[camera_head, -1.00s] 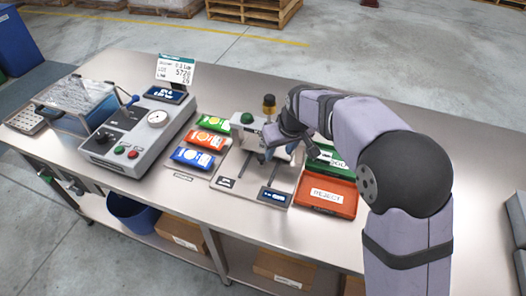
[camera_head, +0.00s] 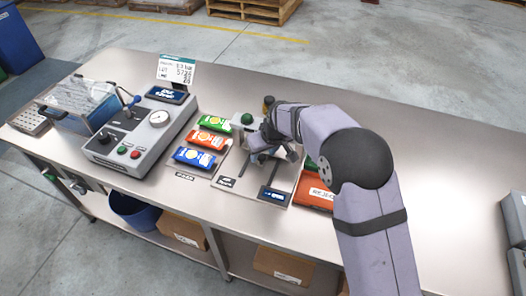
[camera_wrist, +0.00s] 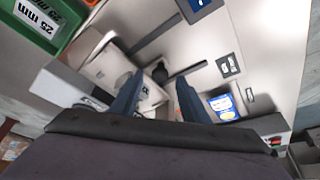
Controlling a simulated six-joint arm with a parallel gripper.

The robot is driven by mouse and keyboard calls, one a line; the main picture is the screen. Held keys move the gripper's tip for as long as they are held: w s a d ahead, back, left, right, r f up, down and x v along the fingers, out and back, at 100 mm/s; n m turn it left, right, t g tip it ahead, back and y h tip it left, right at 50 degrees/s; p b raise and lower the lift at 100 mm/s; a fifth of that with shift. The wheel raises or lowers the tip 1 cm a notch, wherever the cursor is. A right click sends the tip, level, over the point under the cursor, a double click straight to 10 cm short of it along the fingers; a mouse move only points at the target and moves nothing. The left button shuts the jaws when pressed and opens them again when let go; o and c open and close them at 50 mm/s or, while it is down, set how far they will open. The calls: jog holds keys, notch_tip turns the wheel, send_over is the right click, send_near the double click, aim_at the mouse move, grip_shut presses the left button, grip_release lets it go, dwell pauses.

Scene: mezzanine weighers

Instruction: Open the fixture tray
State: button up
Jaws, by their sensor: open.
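The fixture stands mid-bench on a pale base plate (camera_head: 236,180) with two dark rails, a green button (camera_head: 247,118) and a small blue display (camera_head: 272,195). The pale tray part (camera_wrist: 108,68) shows at the rails in the wrist view, with a dark knob (camera_wrist: 161,72) beside it. My gripper (camera_head: 264,146) is over the fixture and hides part of it in the head view. In the wrist view my gripper (camera_wrist: 156,90) is open, its two blue fingers apart. The knob appears in line with the gap between them; I cannot tell whether they touch anything.
Green, orange (camera_head: 202,137) and blue packets lie left of the fixture. A grey tester (camera_head: 134,140) with a gauge stands further left. The bench's right side is clear.

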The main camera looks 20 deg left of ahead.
jog(key=shift+w+a+f, duration=0.1)
jog(key=shift+a+f, duration=0.05)
jog(key=shift+f, duration=0.45)
jog(key=shift+c, duration=0.5)
grip_shut()
jog(key=s+b, duration=0.1)
jog(key=s, duration=0.9)
jog(key=shift+s+r+b, duration=0.1)
jog(key=shift+s+b, duration=0.2)
jog(key=shift+s, duration=0.05)
jog(key=shift+o, duration=0.5)
grip_release()
jog(key=b+v, duration=0.2)
jog(key=v, duration=0.5)
